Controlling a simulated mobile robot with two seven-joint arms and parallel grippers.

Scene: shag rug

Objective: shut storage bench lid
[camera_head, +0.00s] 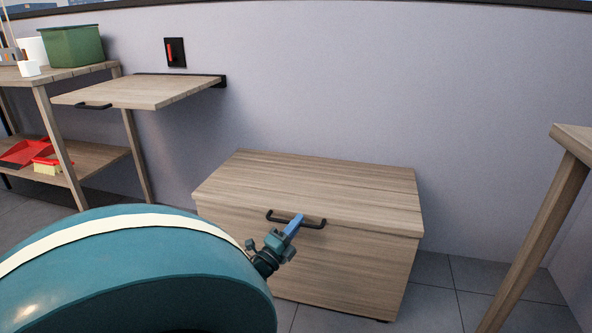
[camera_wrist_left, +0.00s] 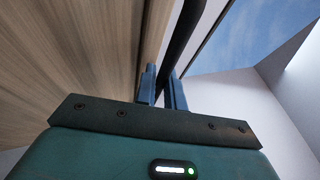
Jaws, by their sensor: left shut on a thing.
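The wooden storage bench (camera_head: 350,268) stands against the wall in the head view. Its lid (camera_head: 325,185) lies flat across the top, with no clear gap visible along the front edge. A black bar handle (camera_head: 273,216) sits at the lid's front. My left gripper (camera_head: 294,226) is at the handle, its blue fingers shut on it. In the left wrist view the dark handle bar (camera_wrist_left: 181,42) runs between the blue fingers (camera_wrist_left: 162,92), beside a wood surface (camera_wrist_left: 75,55). My arm covers the bench's lower left. My right gripper is not in view.
A fold-down wooden shelf (camera_head: 145,91) with a black handle juts from the wall at left. A rack (camera_head: 85,160) there holds a green bin (camera_head: 74,46) and a red dustpan (camera_head: 22,152). A wooden table (camera_head: 570,150) stands at right. Tiled floor is clear between bench and table.

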